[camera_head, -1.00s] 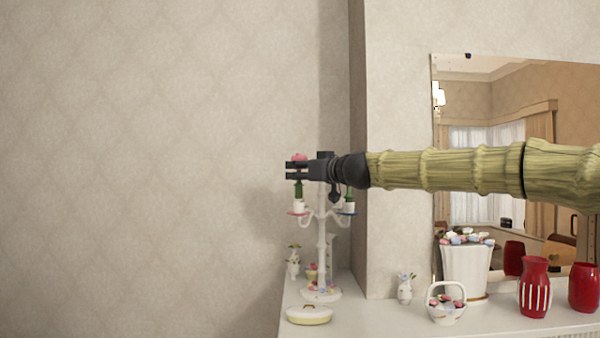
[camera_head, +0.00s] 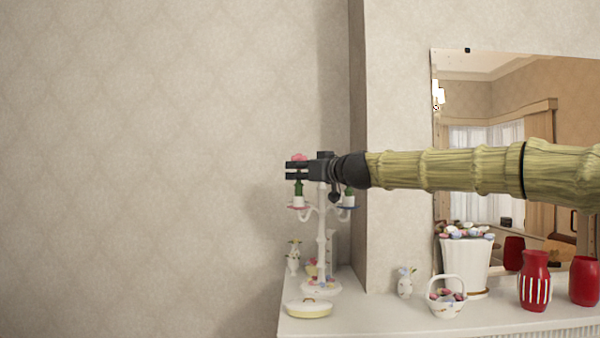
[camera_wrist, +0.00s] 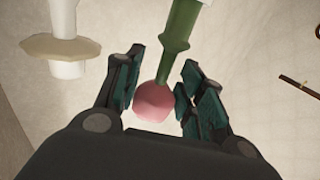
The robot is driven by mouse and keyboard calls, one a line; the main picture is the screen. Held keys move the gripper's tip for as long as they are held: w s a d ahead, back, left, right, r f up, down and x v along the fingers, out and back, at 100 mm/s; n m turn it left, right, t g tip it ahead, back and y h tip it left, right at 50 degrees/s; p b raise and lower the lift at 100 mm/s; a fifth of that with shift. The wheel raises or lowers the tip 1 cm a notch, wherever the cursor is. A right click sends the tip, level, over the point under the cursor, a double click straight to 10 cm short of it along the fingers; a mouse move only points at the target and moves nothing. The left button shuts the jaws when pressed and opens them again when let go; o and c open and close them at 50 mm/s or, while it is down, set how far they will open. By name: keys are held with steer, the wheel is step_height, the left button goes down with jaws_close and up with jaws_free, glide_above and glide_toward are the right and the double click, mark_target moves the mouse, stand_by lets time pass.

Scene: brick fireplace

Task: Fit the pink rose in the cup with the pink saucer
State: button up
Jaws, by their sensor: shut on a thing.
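My gripper (camera_head: 297,168) is shut on the pink rose (camera_head: 300,157), just under its bloom. The bloom shows above the fingers and the green stem below them, upright. In the wrist view the pink bloom (camera_wrist: 155,103) lies between the fingers (camera_wrist: 163,68), and the stem (camera_wrist: 180,30) runs to a white cup at the top edge. In the head view the stem's lower end meets the white cup (camera_head: 298,201) on the pink saucer (camera_head: 290,207), on the left arm of a white stand. The cup's rim hides the stem's end; its depth inside is unclear.
The white stand (camera_head: 321,245) has another cup over a blue saucer (camera_head: 354,208) on its right. A wall corner stands close right.

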steer(key=shift+f+b, duration=0.85)
steer(key=o, duration=1.1)
steer(key=v, duration=1.2)
